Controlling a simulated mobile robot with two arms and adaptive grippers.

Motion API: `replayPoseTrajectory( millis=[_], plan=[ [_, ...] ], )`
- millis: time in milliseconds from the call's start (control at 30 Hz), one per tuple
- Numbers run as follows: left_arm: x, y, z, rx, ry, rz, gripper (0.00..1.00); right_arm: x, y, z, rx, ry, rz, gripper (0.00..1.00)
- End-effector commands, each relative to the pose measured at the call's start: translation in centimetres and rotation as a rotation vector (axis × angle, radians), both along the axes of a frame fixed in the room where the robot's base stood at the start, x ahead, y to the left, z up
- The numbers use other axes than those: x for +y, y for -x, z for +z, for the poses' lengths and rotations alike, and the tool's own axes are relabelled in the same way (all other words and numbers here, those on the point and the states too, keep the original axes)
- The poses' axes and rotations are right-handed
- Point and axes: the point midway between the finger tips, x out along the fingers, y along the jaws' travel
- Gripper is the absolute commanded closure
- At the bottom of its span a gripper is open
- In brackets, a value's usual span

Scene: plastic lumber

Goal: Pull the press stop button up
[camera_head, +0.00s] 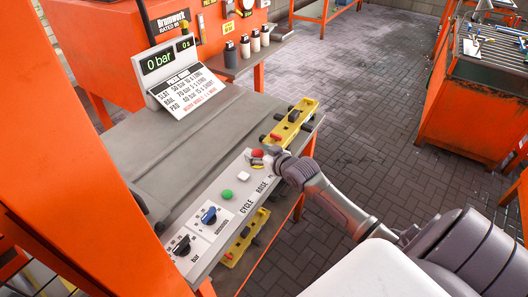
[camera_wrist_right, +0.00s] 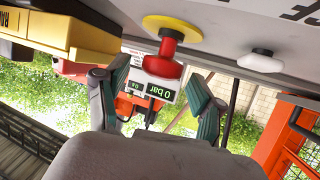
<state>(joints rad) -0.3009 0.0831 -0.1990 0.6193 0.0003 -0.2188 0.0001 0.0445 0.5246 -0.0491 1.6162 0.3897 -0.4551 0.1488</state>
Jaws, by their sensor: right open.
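The stop button has a red head (camera_head: 258,153) on a yellow round base, on the grey sloped control panel (camera_head: 226,204). In the right wrist view, the red head (camera_wrist_right: 163,66) stands off its yellow disc (camera_wrist_right: 173,34) on a short red stem. My right gripper (camera_head: 274,158) is at the button in the head view and hides part of its surroundings. In the right wrist view, the right gripper (camera_wrist_right: 160,98) is open, with one finger on each side of the red head. Gaps show between the head and both fingers. My left gripper is not in view.
A white button (camera_head: 243,176), green button (camera_head: 227,195) and blue knob (camera_head: 209,215) lie along the panel. Yellow blocks (camera_head: 295,119) flank it. A display (camera_head: 167,62) reading 0 bar stands behind. Open paved floor (camera_head: 350,130) lies to the right.

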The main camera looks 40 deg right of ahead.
Motion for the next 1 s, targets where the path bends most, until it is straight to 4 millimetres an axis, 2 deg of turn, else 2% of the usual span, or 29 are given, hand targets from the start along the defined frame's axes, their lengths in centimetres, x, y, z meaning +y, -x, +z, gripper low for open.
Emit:
replayPoseTrajectory(
  millis=[167, 400, 600, 800, 1000],
  plan=[
    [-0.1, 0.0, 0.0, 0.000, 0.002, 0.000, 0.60, 0.0, 2.0, 0.7, 0.002, 0.001, 0.000, 0.32],
    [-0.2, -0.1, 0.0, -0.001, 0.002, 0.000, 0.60, 0.0, 6.7, 2.6, 0.002, 0.002, 0.001, 0.32],
    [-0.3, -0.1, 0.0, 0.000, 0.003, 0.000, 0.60, 0.0, 9.7, 3.9, 0.001, 0.001, 0.000, 0.32],
    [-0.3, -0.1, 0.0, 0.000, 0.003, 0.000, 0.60, 0.0, 10.9, 4.5, -0.001, 0.001, 0.000, 0.32],
    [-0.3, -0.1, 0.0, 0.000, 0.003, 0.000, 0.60, 0.0, 10.9, 4.6, -0.001, 0.001, -0.001, 0.32]
  ],
)
